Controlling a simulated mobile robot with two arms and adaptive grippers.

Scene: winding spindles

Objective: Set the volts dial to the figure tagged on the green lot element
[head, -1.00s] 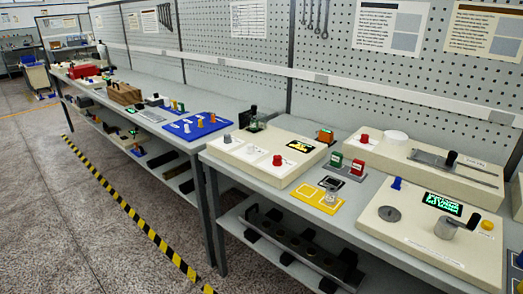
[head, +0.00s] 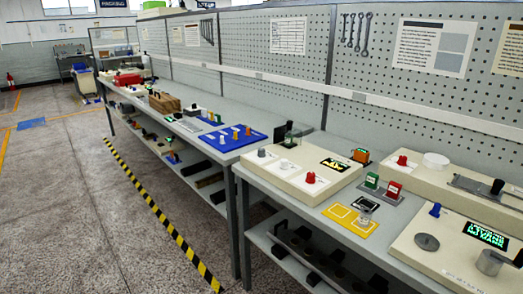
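A cream box (head: 302,170) on the near bench carries a grey knob (head: 262,152), a red knob (head: 310,177) and a small lit yellow display (head: 334,164). I cannot read which knob is the volts dial. A green block (head: 371,181) with a pale label stands beside a red block (head: 393,190) on a grey plate to the right of the box. The writing on the labels is too small to read, and I cannot tell whether the green block is the lot element. Neither of my grippers is in view.
A second cream machine (head: 440,250) with a green display (head: 486,235) is at right. A blue tray (head: 231,140) with pegs is on the farther bench. The floor (head: 90,230) at left is clear.

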